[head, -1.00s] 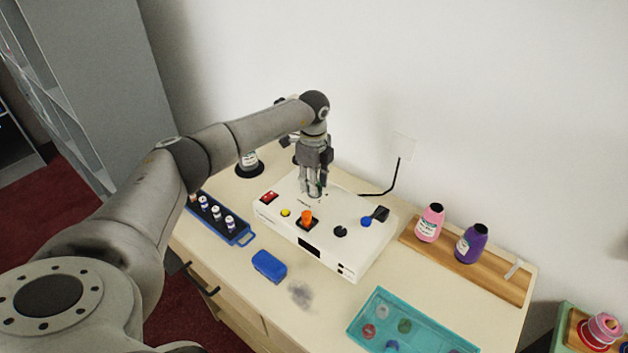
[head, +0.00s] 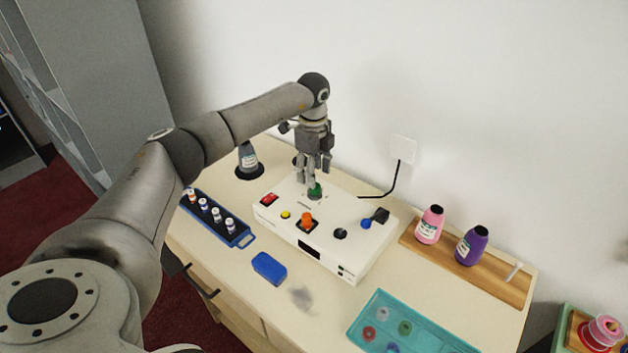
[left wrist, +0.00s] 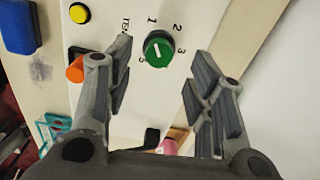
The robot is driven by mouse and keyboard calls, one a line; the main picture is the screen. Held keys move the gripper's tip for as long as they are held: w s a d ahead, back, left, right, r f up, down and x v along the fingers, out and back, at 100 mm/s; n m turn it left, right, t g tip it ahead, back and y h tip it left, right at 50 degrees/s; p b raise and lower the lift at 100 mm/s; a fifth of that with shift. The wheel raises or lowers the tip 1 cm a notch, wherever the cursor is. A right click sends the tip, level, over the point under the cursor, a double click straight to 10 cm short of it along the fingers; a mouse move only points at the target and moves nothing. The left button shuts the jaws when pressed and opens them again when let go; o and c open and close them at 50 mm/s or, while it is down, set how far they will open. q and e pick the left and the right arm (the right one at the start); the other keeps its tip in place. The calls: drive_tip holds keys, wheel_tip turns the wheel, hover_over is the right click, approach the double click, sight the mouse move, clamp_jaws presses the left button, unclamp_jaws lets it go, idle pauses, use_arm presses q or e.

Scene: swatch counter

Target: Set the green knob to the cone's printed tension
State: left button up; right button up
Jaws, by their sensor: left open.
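The green knob (head: 314,190) is on top of the white box (head: 360,262), towards its back. In the left wrist view the knob (left wrist: 158,48) has a short white pointer line, roughly upright in the picture; printed numbers 1, 2 and 3 stand around its upper and right side. My left gripper (head: 313,177) is open just above the knob, and its fingers lie on either side of it in the wrist view, apart from it. A dark grey cone (head: 248,159) with a white label stands at the back left; its print is too small to read. My right gripper is out of view.
The box also has an orange knob (head: 306,219), a black knob (head: 340,233), a blue knob (head: 366,224), a yellow button (head: 285,214) and a red switch (head: 269,198). A blue rack and teal tray flank the box.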

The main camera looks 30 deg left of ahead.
use_arm(q)
wheel_tip(320, 180, up, 8)
drive_tip(key=shift+f, duration=0.25)
idle(0.5)
